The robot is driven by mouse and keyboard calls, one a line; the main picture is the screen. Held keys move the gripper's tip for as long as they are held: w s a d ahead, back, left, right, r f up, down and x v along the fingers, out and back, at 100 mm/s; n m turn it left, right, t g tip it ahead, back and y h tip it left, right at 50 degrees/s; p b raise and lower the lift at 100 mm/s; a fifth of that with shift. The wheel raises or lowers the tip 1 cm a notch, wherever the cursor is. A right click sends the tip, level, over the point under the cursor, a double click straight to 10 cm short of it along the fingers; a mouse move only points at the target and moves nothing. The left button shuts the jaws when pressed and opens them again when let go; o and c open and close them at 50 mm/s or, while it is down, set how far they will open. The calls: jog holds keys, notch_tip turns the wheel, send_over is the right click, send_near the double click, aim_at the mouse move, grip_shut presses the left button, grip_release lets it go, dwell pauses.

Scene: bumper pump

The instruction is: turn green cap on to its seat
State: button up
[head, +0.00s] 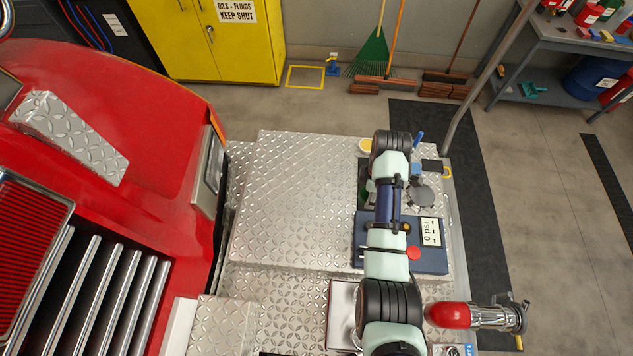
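A small patch of dark green (364,195) shows just left of my arm on the plated bumper deck. It may be the green cap, but my arm covers most of that spot. I cannot make out the cap's seat or whether the cap is on it. My arm reaches from the bottom of the head view up over the right part of the deck. My gripper is hidden under my own arm links, so its fingers and anything in them do not show.
A blue panel (431,232) with a display reading 0 psi upside down lies under my arm. A red-ended metal fitting (485,315) sits at lower right. The red truck (110,80) borders the left. The diamond-plate deck (295,190) is clear at its left.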

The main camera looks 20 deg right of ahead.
jog(key=s+d+f+n, duration=0.2)
jog(key=s+d, duration=0.1)
jog(key=d, duration=0.1)
jog(key=s+d+f+n+b, duration=0.1)
jog(key=s+d+f+n, duration=0.1)
jog(key=s+d, duration=0.1)
jog(key=s+d+f+n+b, duration=0.1)
jog(key=s+d+f+n, duration=0.1)
jog(key=s+d+f, duration=0.1)
jog(key=shift+s+d, duration=0.65)
jog(key=shift+d, duration=0.2)
notch_tip(320, 180, down, 5)
jog(key=b, duration=0.5)
jog(key=shift+w+r, duration=0.1)
jog(key=shift+r, duration=0.1)
jog(key=shift+p, duration=0.3)
jog(key=shift+f+b, duration=0.65)
jog(key=shift+f, duration=0.95)
dwell(0.6)
jog(key=m+p, duration=0.1)
jog(key=m, duration=0.2)
jog(key=shift+r+m, duration=0.15)
jog(key=shift+m, duration=0.95)
